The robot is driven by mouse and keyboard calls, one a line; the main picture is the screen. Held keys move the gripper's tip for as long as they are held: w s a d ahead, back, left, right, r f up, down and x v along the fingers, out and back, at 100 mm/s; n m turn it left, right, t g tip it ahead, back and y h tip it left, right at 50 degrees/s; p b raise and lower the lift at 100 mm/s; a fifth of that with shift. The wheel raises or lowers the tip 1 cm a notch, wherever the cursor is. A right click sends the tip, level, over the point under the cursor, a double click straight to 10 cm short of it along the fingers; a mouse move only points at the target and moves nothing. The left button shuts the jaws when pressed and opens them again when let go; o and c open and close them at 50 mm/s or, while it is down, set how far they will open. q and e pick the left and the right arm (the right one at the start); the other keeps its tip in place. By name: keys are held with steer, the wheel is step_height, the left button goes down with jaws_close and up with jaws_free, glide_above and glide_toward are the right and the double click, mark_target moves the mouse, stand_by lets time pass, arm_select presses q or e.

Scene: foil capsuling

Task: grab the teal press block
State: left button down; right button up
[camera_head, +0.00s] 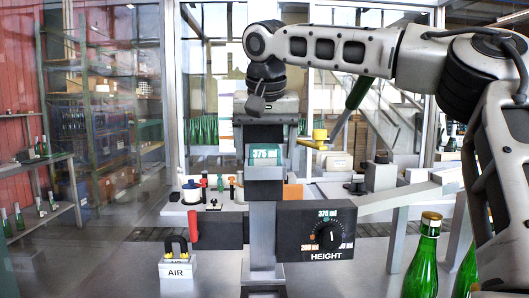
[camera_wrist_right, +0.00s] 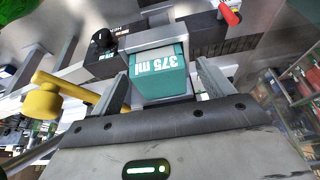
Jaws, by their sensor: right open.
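The teal press block (camera_head: 265,156), marked "375 ml", sits in a grey holder (camera_head: 265,173) on the upright column of the press. In the right wrist view the teal block (camera_wrist_right: 160,70) shows in its grey frame, between and just beyond the two finger ends. My right gripper (camera_head: 266,132) is above the block in the head view, pointing down toward it. In the right wrist view the right gripper (camera_wrist_right: 164,76) is open, with one finger on each side of the block. I cannot tell whether either finger touches it. My left gripper is not in view.
A black HEIGHT dial box (camera_head: 316,231) is fixed at the column's right. A red handle (camera_head: 193,227) and an AIR box (camera_head: 178,268) are at the left. A green bottle (camera_head: 422,262) stands front right.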

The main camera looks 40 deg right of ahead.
steer(key=shift+c, duration=0.3)
steer(key=c, duration=1.1)
steer(key=shift+o, duration=0.2)
steer(key=shift+r, duration=0.1)
